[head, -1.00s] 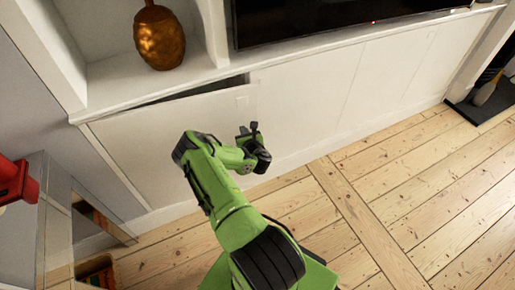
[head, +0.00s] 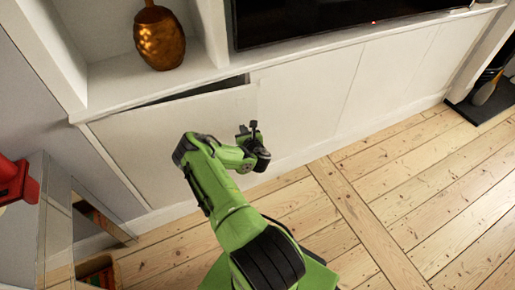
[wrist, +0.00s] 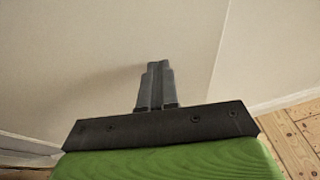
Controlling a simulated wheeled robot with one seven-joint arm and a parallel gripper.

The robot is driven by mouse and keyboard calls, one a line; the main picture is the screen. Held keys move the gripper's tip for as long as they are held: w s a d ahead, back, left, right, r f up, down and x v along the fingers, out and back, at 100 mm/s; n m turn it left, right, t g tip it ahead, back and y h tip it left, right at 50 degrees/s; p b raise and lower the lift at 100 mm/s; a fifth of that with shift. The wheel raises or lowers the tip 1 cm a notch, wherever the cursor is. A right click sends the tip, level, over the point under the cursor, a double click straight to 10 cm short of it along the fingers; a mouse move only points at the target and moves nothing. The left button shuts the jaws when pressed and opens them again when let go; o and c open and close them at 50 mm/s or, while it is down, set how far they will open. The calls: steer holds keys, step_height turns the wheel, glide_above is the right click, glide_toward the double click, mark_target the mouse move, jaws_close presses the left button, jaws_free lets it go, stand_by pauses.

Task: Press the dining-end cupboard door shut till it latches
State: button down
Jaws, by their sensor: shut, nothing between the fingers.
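The cupboard door (head: 165,140) is a white panel at the left end of the low built-in unit. It stands slightly ajar, with a dark gap along its top edge that widens toward the right. My gripper (head: 251,128) is shut and empty, in front of the door's right edge. In the wrist view my gripper (wrist: 157,70) points at the pale door panel (wrist: 90,60), its fingers together. A soft shadow lies beside the fingertips. I cannot tell whether they touch the door.
A copper vase (head: 159,38) stands in the alcove above the door. A television (head: 330,18) sits on the unit's top. A red object (head: 15,182) and a glass-sided piece (head: 60,225) are at the left. The floorboards (head: 420,180) at the right are clear.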

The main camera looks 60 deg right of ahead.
steer(key=shift+w+d, duration=1)
steer(key=shift+w, duration=0.2)
steer(key=shift+w+d, duration=0.95)
steer(key=shift+w, duration=0.25)
steer(key=shift+w+d, duration=0.2)
steer(key=shift+w+d, duration=0.2)
steer(key=shift+w, duration=0.1)
steer(key=shift+s+r, duration=0.1)
steer(key=b, duration=0.5)
glide_toward(240, 120)
steer(key=f, duration=0.5)
steer(key=shift+d+f, duration=0.2)
steer(key=shift+d, duration=0.1)
stand_by(0.3)
